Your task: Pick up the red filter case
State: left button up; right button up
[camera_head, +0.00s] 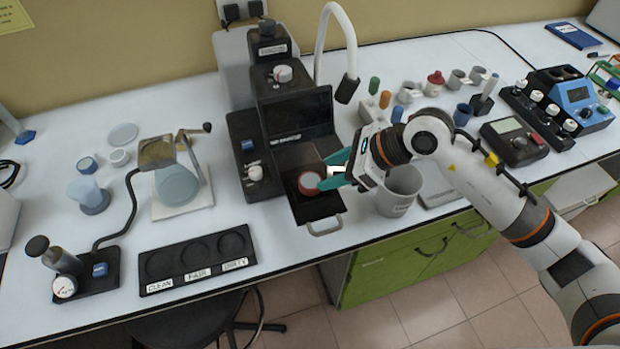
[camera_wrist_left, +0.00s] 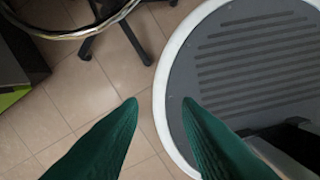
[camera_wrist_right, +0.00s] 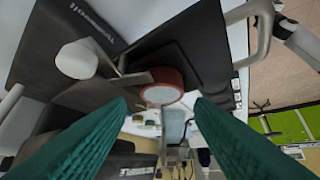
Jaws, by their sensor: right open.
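The red filter case (camera_head: 309,182) is a small round case with a pale top. It sits in the open drawer (camera_head: 318,210) at the front of the black machine. My right gripper (camera_head: 331,172) is open just right of the case, with its teal fingers pointing at it. In the right wrist view, the case (camera_wrist_right: 161,88) shows beyond and between the spread fingertips (camera_wrist_right: 160,104); I see no grip on it. My left gripper (camera_wrist_left: 160,102) is open and empty, above the floor and my round base.
The black machine (camera_head: 295,110) rises behind the drawer. A black three-well tray (camera_head: 196,258) labelled CLEAN, FAIR and DIRTY lies front left. Several bottles and instruments crowd the right side.

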aim_at(311, 180)
jog(key=p+x, duration=0.1)
jog(key=x, duration=0.2)
jog(key=shift+a+f+p, duration=0.2)
jog(key=shift+a+p, duration=0.15)
jog(key=shift+a+f, duration=0.35)
jog(key=shift+f, duration=0.1)
jog(key=c, duration=0.6)
jog(key=shift+w, duration=0.1)
